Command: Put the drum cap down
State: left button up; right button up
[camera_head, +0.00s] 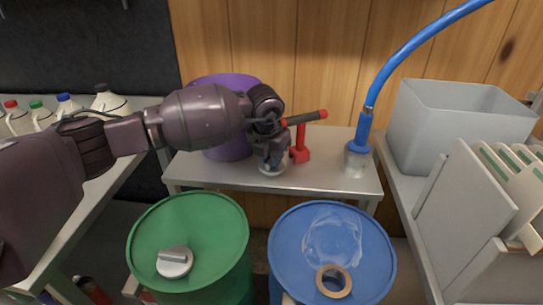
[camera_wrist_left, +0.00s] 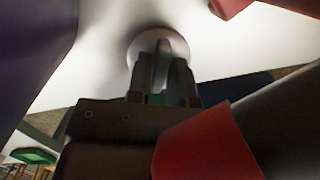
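The drum cap (camera_head: 272,169) is a pale metal disc low over the steel side table (camera_head: 325,180); I cannot tell whether it touches the top. My left gripper (camera_head: 270,158) points down above it. In the left wrist view the fingers (camera_wrist_left: 160,65) are close together over the middle of the round cap (camera_wrist_left: 143,38), appearing shut on its grip, which they mostly hide. The blue drum (camera_head: 290,240) has a tan ring (camera_head: 333,281) around its opening. My right gripper is not in view.
A red tool (camera_head: 300,150) with a dark handle stands just right of my gripper. A purple drum (camera_head: 225,145) is behind it. The green drum (camera_head: 200,215) bears another cap (camera_head: 175,262). The table's front has free room.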

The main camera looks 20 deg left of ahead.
aim_at(267, 164)
pick_arm(q)
jog(key=shift+o, duration=1.3)
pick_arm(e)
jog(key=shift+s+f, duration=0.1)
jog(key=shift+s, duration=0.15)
pick_arm(q)
jog(key=shift+r, duration=0.15)
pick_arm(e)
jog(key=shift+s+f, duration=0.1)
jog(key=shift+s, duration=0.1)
pick_arm(q)
jog(key=r, duration=0.2)
jog(key=r+p, duration=0.1)
jog(key=r, duration=0.1)
jog(key=shift+s, duration=0.25)
notch_tip(267, 164, up, 8)
jog(key=s+p, duration=0.1)
jog(key=p, duration=0.1)
jog(key=shift+s+f, duration=0.15)
jog(key=shift+s, duration=0.25)
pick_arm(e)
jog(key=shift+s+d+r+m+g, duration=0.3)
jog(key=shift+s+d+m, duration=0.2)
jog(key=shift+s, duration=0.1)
pick_arm(q)
jog(key=shift+a, duration=0.1)
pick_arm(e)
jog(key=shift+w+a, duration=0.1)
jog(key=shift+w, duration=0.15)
